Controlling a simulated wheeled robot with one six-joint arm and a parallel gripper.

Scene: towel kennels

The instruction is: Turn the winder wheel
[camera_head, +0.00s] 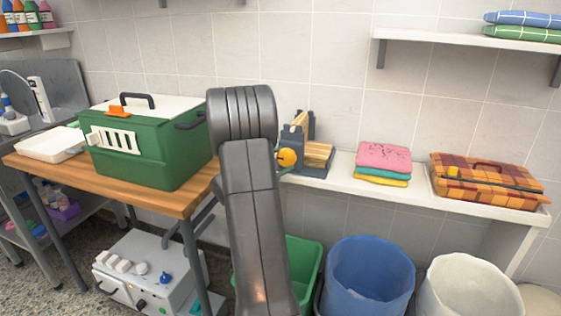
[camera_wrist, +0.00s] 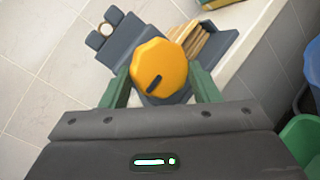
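The winder wheel is a yellow, many-sided knob (camera_wrist: 158,68) with a dark slot-like mark on its face. In the head view the wheel (camera_head: 287,158) shows beside my arm, on the near side of a dark grey winder (camera_head: 300,130) holding a tan, slatted bundle. In the wrist view my gripper (camera_wrist: 160,78) faces the wheel. Its green fingers are wide apart, one on each side of the wheel's rim. Whether they touch the rim is hard to tell.
The winder stands on a white shelf (camera_head: 345,184) against the tiled wall. Folded towels (camera_head: 383,158) and a plaid case (camera_head: 485,182) lie to its right. A green kennel (camera_head: 160,160) stands on the wooden table at left. Blue (camera_head: 367,280) and white bins stand below.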

